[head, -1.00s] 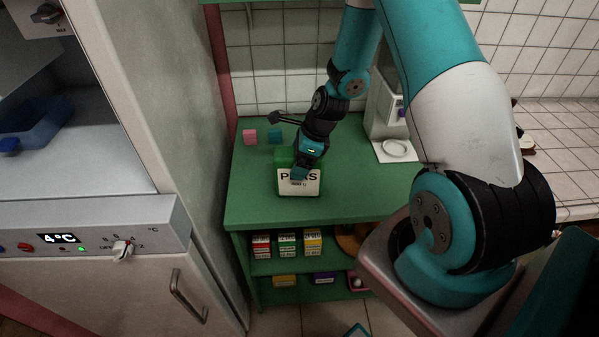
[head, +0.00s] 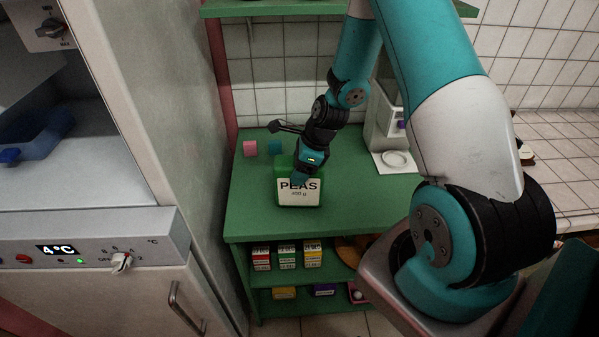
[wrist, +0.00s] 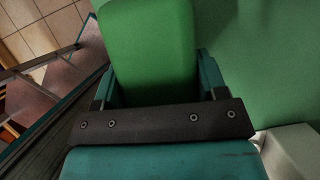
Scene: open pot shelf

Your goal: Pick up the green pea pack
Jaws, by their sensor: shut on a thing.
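The green pea pack (head: 299,197) has a white label reading PEAS and stands upright at the front part of the green shelf top (head: 360,205). My gripper (head: 301,178) comes down on it from above and is shut on it. In the wrist view the pack's plain green face (wrist: 150,45) lies between my gripper's fingers (wrist: 155,85). I cannot tell whether the pack's base touches the shelf top.
A pink cube (head: 250,148) and a teal cube (head: 274,147) sit behind the pack. A white machine (head: 384,125) with a plate (head: 396,158) stands at the right. The fridge (head: 150,130) bounds the left side.

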